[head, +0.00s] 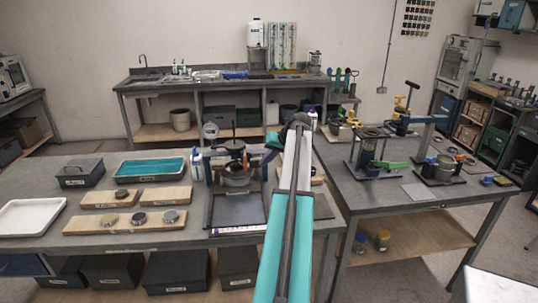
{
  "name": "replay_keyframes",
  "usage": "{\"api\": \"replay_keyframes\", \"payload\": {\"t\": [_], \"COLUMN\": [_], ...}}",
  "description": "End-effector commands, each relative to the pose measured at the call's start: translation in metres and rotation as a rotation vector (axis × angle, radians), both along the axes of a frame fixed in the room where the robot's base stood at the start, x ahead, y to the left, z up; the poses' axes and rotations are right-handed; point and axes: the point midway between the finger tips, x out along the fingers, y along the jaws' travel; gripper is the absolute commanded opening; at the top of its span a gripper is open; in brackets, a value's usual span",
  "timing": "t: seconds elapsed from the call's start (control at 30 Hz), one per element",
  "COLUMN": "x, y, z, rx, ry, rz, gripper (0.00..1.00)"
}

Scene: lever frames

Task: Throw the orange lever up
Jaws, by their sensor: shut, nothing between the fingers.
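My arm reaches forward over the gap between the two front benches and bends left at its dark wrist. My gripper (254,160) is small and dark at the end of the wrist, beside a black clamp-like device (235,172) on the left bench. It looks shut and empty; its fingertips are hard to make out. I cannot clearly pick out an orange lever. A small orange part (459,157) shows on the right bench among dark fixtures, well to the right of my gripper, but its shape is too small to tell. Whether the gripper touches the device cannot be told.
The left bench (130,236) holds a teal-filled tray (150,169), wooden blocks with discs and a white tray (31,217). Floor shows between the benches and back counter.

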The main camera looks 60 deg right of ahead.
Motion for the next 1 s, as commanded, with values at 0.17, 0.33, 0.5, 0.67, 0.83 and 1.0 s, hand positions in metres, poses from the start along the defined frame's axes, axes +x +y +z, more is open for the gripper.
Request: {"api": "replay_keyframes", "payload": {"t": [0.17,0.33,0.5,0.67,0.83,1.0], "x": [0.019,0.031,0.036,0.037,0.038,0.04], "y": [0.012,0.02,0.024,0.024,0.028,0.026], "z": [-0.002,-0.004,-0.005,-0.005,-0.005,-0.005], "rx": [0.0,0.001,0.0,-0.001,0.0,0.004], "ry": [0.0,0.0,0.001,0.0,0.0,-0.004], "rz": [0.002,0.002,0.001,0.001,0.002,0.004], "gripper": [0.0,0.0,0.0,0.0,0.0,0.0]}}
